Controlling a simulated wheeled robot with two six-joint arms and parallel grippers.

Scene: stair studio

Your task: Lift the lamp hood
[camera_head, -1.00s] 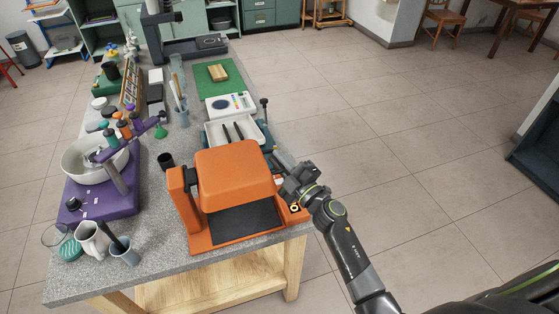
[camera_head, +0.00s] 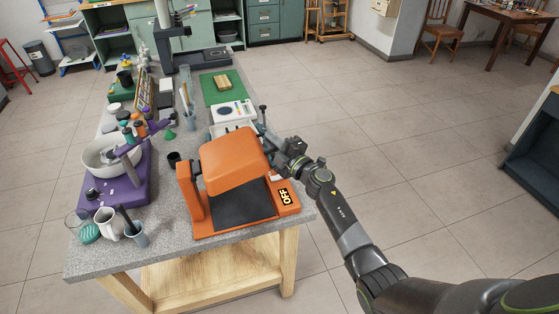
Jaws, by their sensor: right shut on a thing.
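The orange lamp hood (camera_head: 232,158) is tilted up over its orange base (camera_head: 208,232), hinged on an upright at the left. The dark plate (camera_head: 243,207) on the base shows below the hood. My right gripper (camera_head: 273,145) is at the hood's right side and shut on its edge; the hood and arm partly hide the fingertips and the exact contact. My left gripper is out of view.
A purple-based machine (camera_head: 128,190) with a white bowl, and cups (camera_head: 106,224), stand left. Open floor lies right of the table.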

